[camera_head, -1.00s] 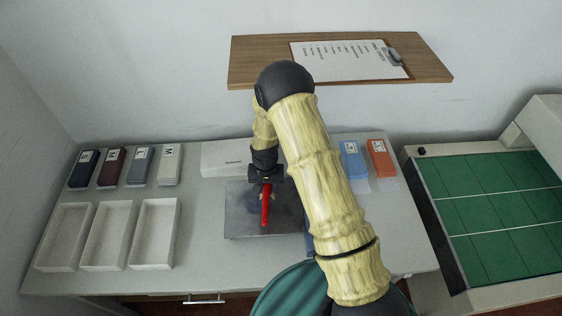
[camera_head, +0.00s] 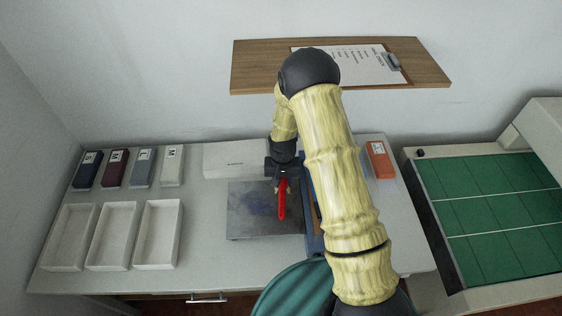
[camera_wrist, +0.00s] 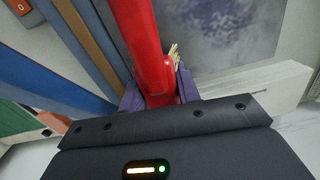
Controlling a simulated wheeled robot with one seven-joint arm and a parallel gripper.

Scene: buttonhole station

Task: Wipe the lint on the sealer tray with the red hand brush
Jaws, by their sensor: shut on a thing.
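My gripper (camera_head: 281,178) is shut on the red hand brush (camera_head: 282,202) and holds it over the right part of the sealer tray. The brush also fills the upper middle of the wrist view (camera_wrist: 147,50), with a few pale bristles showing beside the jaw. The sealer tray (camera_head: 250,222) is a dark grey flat plate. A bluish, cloudy patch of lint (camera_head: 262,203) shows on its surface, and it also shows in the wrist view (camera_wrist: 215,20). I cannot tell whether the bristles touch the plate.
A white box (camera_head: 225,158) stands behind the tray. Three empty bins (camera_head: 158,235) and several labelled blocks (camera_head: 143,167) sit at left. A blue bar (camera_head: 313,235) runs along the tray's right side. An orange block (camera_head: 379,160) and a green-topped unit (camera_head: 490,210) are at right.

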